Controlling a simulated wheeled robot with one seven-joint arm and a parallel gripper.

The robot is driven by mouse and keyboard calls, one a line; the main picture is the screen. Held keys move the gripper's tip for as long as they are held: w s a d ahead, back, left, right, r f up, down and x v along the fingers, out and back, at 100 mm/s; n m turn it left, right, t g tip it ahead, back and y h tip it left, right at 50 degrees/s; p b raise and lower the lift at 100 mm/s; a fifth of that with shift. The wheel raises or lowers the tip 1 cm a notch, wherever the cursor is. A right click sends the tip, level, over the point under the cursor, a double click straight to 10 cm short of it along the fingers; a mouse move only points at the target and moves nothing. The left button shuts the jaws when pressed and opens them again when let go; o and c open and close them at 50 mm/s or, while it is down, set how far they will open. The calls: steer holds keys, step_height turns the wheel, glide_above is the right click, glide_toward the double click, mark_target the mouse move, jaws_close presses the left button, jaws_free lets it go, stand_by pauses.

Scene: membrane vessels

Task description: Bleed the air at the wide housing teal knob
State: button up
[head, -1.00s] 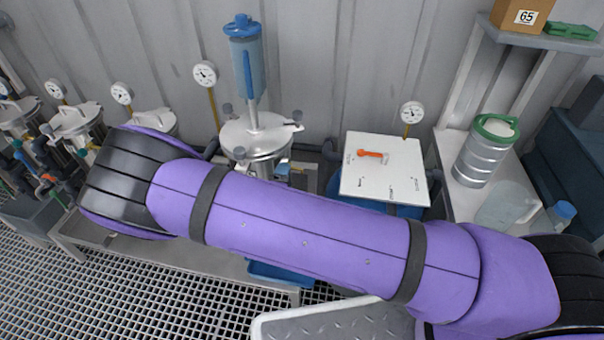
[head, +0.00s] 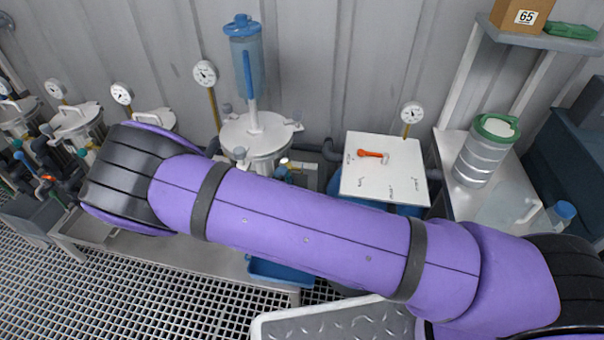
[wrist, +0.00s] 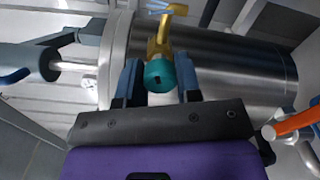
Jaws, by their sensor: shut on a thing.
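The teal knob (wrist: 160,76) sits on a yellow brass fitting (wrist: 163,40) in front of the steel wide housing (wrist: 225,65) in the wrist view. My gripper (wrist: 160,82) has its two blue fingers on either side of the knob and is shut on it. A dark mark shows on the knob's face. In the head view a steel housing (head: 262,138), topped by a clear blue column (head: 246,72), stands behind my purple arm. My arm hides the gripper and the teal knob there.
An orange handle (wrist: 296,120) lies right of my gripper in the wrist view. In the head view, a white board (head: 400,180) with an orange-handled tool (head: 371,154), a metal canister (head: 483,155) and pressure gauges (head: 205,73) stand nearby. Other vessels (head: 75,122) are at left.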

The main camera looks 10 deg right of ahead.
steer(key=n, duration=0.4)
steer(key=shift+n, duration=2)
steer(key=m, duration=1.3)
steer(key=o, duration=0.9)
steer(key=shift+s, duration=0.1)
steer(key=v, duration=1)
steer(key=shift+s+a, duration=0.1)
steer(key=shift+s, duration=0.2)
